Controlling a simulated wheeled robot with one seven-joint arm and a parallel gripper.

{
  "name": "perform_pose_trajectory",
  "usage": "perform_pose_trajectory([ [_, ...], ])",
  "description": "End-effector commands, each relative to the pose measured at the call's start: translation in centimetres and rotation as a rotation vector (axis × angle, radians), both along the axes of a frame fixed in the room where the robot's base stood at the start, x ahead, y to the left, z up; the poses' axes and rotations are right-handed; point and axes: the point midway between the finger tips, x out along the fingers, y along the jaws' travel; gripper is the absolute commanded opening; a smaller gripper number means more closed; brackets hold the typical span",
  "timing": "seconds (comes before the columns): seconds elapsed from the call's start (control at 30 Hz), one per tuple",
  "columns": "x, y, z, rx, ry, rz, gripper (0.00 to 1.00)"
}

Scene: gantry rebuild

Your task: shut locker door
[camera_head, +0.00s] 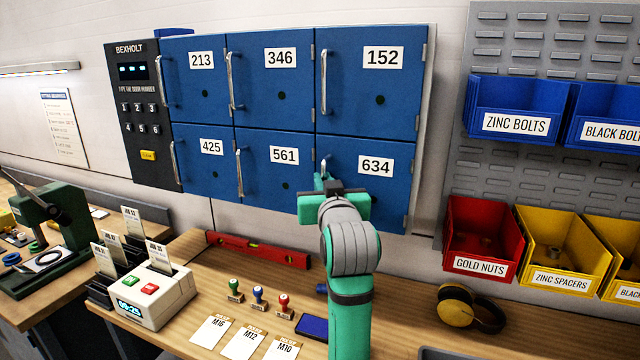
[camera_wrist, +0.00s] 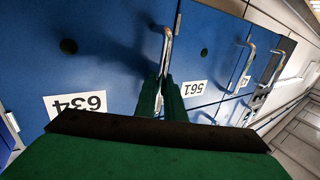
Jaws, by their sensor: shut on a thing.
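The locker bank is a wall block of blue doors with silver handles. The door marked 634 (camera_head: 390,190) is at its lower right, with hinges on its right edge. It looks flush or nearly flush with its neighbours; a small gap cannot be ruled out. My gripper (camera_head: 324,180) is at this door's left side, shut on its handle (camera_head: 324,164). In the wrist view, the green fingers of my gripper (camera_wrist: 161,96) close around the lower part of the silver handle (camera_wrist: 166,45). The 634 label (camera_wrist: 75,104) shows beside them. My arm hides the door's lower left.
Doors 561 (camera_head: 265,175) and 152 (camera_head: 350,90) adjoin and look shut. A keypad panel (camera_head: 140,110) is at left. Below, the bench (camera_head: 200,255) holds a red level (camera_head: 258,250), stamps, cards and ear defenders (camera_head: 470,307). Bins (camera_head: 485,235) hang at right.

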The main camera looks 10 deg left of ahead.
Motion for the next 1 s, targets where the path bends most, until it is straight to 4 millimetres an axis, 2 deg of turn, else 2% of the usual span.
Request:
perform_pose_trajectory([
  [0.07,0.1,0.0,0.1,0.0,-0.003,-0.002,0.0],
  [0.1,0.1,0.0,0.1,0.001,-0.004,-0.002,0.17],
  [0.43,0.1,-0.1,0.1,0.002,-0.004,-0.003,0.17],
  [0.57,-0.5,-0.4,0.2,0.002,-0.005,-0.004,0.17],
  [0.67,-1.7,-1.0,0.2,0.002,-0.005,-0.005,0.17],
  [1.0,-7.6,-2.8,0.1,0.001,-0.004,0.004,0.17],
])
